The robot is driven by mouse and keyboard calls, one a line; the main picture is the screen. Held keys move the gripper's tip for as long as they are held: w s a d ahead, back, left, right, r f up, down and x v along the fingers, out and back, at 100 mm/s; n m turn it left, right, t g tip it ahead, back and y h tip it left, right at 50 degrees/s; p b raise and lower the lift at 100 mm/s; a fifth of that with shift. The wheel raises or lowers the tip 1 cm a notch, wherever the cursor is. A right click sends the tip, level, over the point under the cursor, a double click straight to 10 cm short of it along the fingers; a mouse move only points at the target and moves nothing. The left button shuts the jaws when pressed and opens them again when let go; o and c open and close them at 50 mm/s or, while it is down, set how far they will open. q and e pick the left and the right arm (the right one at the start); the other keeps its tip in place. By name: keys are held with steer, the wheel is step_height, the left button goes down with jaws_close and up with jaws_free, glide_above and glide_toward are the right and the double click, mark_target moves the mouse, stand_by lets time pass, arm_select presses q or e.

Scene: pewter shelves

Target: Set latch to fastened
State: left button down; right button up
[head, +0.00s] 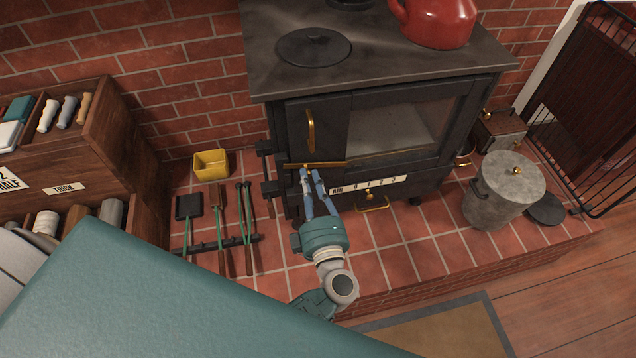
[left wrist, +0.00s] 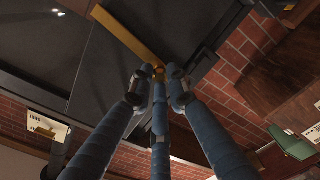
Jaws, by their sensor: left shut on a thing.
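A black stove (head: 400,135) stands against the brick wall. Its latch (head: 335,164) is a brass bar lying about level across the lower left of the stove front, below an upright brass handle (head: 311,130). My left gripper (head: 311,173) reaches up to the bar from below, its blue fingers at the bar's left half. In the left wrist view the brass bar (left wrist: 125,35) runs slantwise, and the fingers of my left gripper (left wrist: 158,80) close in around a brass piece at its end. The fingertips hide part of that grip. My right gripper is not in view.
Below the latch are a marked air plate (head: 368,185) and a brass pull (head: 372,205). Fire tools (head: 220,220) and a yellow box (head: 211,163) are to the left on the tiled hearth. A grey lidded pot (head: 503,192) stands right. A red kettle (head: 435,20) sits on top.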

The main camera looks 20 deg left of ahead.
arm_select(q)
steer(key=shift+a+f+n+b, duration=0.2)
steer(key=shift+f+n+b, duration=0.9)
steer(key=shift+n, duration=0.1)
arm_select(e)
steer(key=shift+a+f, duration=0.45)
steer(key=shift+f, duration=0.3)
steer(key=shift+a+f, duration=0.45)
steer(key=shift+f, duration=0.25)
arm_select(q)
steer(key=c, duration=1.7)
jaws_free()
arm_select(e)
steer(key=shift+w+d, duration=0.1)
arm_select(q)
steer(key=shift+o, duration=0.2)
steer(key=shift+s+d, duration=0.1)
steer(key=v, duration=0.7)
steer(key=shift+s, duration=0.1)
